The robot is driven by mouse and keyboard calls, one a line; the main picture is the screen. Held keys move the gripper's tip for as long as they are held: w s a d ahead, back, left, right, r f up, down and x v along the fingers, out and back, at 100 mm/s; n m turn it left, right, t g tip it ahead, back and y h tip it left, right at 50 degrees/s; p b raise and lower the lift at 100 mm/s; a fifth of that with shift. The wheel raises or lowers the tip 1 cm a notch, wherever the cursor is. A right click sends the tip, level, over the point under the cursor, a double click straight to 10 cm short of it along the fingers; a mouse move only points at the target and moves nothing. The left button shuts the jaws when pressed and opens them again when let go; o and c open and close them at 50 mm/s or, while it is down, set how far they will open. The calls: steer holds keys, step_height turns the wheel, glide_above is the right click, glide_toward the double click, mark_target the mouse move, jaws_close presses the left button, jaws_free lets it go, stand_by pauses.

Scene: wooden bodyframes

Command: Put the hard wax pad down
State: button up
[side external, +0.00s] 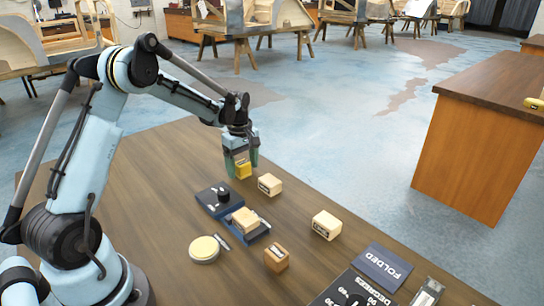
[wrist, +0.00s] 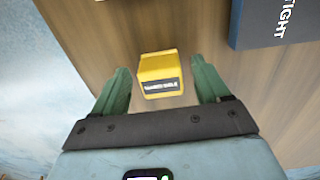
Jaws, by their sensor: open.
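A yellow block (side external: 243,169) with a dark printed label sits near the far edge of the wooden table; it also shows in the wrist view (wrist: 161,72). The label is too small to read surely. My gripper (side external: 242,163) is open, with its green fingers low on either side of this block. In the wrist view my gripper (wrist: 158,82) shows a gap between each finger and the block. No label marks the hard wax pad for certain; a round cream disc (side external: 204,249) lies flat on the table, apart from my gripper.
A pale block (side external: 270,184) stands just right of my gripper, and another (side external: 327,224) farther right. A brown block (side external: 276,258) is nearer. A blue tray (side external: 207,202) with a black knob lies beside a block on a blue base. A "FOLDED" plate (side external: 383,265) lies at right.

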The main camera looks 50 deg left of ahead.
mark_target(242, 162)
step_height(242, 162, up, 11)
steer(key=s+d+r+m+t, duration=0.45)
steer(key=s+d+m, duration=0.25)
steer(key=d+m, duration=0.3)
steer(key=s+d+f+m+t, duration=0.2)
steer(key=s+d+m, duration=0.5)
steer(key=d+m, duration=0.1)
steer(key=shift+s+d+f+t, duration=0.2)
steer(key=shift+s+d+t, duration=0.15)
steer(key=shift+d, duration=0.15)
steer(key=shift+c, duration=0.8)
